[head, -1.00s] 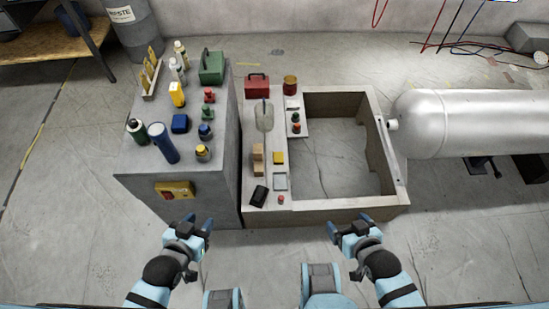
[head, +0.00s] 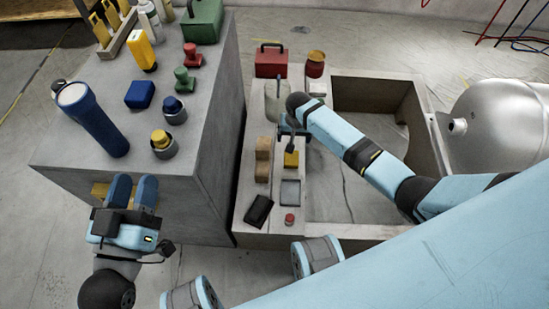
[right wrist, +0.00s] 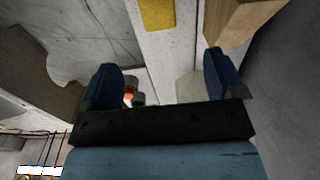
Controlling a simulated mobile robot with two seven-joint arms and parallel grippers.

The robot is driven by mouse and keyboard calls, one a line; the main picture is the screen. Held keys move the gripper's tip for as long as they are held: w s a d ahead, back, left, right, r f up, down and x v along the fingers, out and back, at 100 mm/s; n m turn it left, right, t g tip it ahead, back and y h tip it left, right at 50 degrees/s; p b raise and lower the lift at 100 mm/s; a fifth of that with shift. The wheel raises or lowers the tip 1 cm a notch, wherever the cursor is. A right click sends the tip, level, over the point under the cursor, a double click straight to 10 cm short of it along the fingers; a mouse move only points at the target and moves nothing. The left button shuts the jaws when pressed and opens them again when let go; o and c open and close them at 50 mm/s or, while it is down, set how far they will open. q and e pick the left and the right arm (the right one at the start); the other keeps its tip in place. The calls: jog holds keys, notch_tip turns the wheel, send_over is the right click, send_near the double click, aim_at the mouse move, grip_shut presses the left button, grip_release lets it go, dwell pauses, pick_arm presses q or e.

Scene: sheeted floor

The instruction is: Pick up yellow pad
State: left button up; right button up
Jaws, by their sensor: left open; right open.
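The yellow pad (head: 291,159) lies on the narrow light bench top in the head view, right of the brown wooden blocks (head: 263,158). In the right wrist view the yellow pad (right wrist: 157,14) shows at the top edge, partly cut off. My right gripper (head: 289,122) is just beyond the pad, mostly hidden by its own arm. In its wrist view the two fingers (right wrist: 160,72) are apart with nothing held between them; the pad is outside them. My left gripper (head: 132,189) is open and empty before the grey cabinet's front face.
The grey cabinet (head: 207,140) at left carries a blue flashlight (head: 95,122), bottles and several small items. Near the pad lie a grey square plate (head: 290,192), a black item (head: 259,210) and a red button (head: 289,219). A silver tank (head: 500,125) stands at right.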

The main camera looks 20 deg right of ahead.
jog(key=f, duration=0.1)
jog(key=w+f+b, duration=0.1)
jog(key=f+b, duration=0.1)
jog(key=f, duration=0.1)
jog(key=shift+w, duration=0.4)
jog(key=b, duration=0.2)
send_over(291, 159)
jog(key=w, duration=0.3)
jog(key=f, duration=0.4)
jog(key=shift+s+d+f, duration=0.15)
jog(key=shift+s+d, duration=0.1)
jog(key=shift+d, duration=0.1)
jog(key=f+b, duration=0.2)
jog(key=f, duration=0.1)
jog(key=f+b, duration=0.2)
jog(key=f, duration=0.1)
jog(key=shift+s+d, duration=0.2)
pick_arm(q)
notch_tip(291, 159, down, 9)
jog(key=d+m+g, duration=0.1)
jog(key=g, duration=0.2)
jog(key=shift+w+f, duration=0.1)
pick_arm(e)
jog(key=shift+r, duration=0.1)
jog(key=c, duration=1)
